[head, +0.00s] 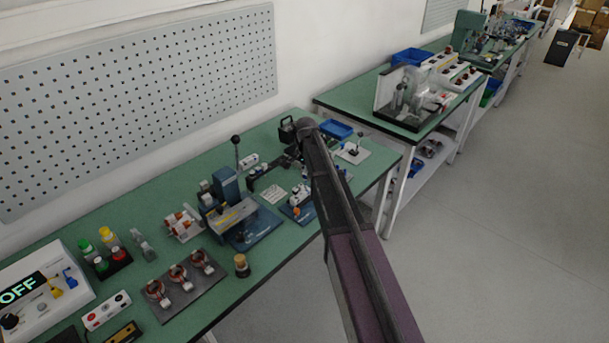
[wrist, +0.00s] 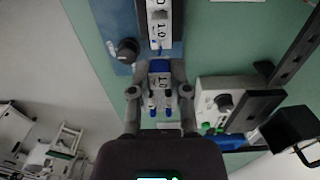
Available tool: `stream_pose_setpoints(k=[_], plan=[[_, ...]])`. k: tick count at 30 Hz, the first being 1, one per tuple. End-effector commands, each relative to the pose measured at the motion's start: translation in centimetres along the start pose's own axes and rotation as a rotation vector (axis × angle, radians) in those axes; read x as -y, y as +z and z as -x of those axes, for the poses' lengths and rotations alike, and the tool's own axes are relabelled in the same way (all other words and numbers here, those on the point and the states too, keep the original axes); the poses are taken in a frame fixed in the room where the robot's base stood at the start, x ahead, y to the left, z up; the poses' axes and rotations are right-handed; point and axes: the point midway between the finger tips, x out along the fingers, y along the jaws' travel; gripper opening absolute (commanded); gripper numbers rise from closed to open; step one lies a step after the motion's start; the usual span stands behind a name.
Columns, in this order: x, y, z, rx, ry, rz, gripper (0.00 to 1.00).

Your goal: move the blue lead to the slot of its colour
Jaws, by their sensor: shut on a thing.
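In the wrist view my gripper (wrist: 160,92) has its two grey fingers on either side of a small part, the blue lead (wrist: 160,67). It shows a blue end at the top, and blue and white bits between the fingers. A white labelled block (wrist: 160,14) on a blue base (wrist: 111,22) lies just beyond it; I cannot tell whether they touch. Slots and their colours cannot be made out. In the head view my arm covers the gripper and the lead.
In the wrist view a white box with a black knob (wrist: 222,102) and a dark rail (wrist: 262,95) stand at the right. In the head view the green bench (head: 120,208) carries a blue press (head: 228,187), a coil plate (head: 188,297) and a blue tray (head: 336,130).

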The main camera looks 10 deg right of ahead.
Motion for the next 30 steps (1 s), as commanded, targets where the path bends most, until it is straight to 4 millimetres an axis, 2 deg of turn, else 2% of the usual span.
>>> stream_pose_setpoints(k=[30], plan=[[0.0, -0.21, -0.47, 0.0, 0.0, -0.002, 0.0]])
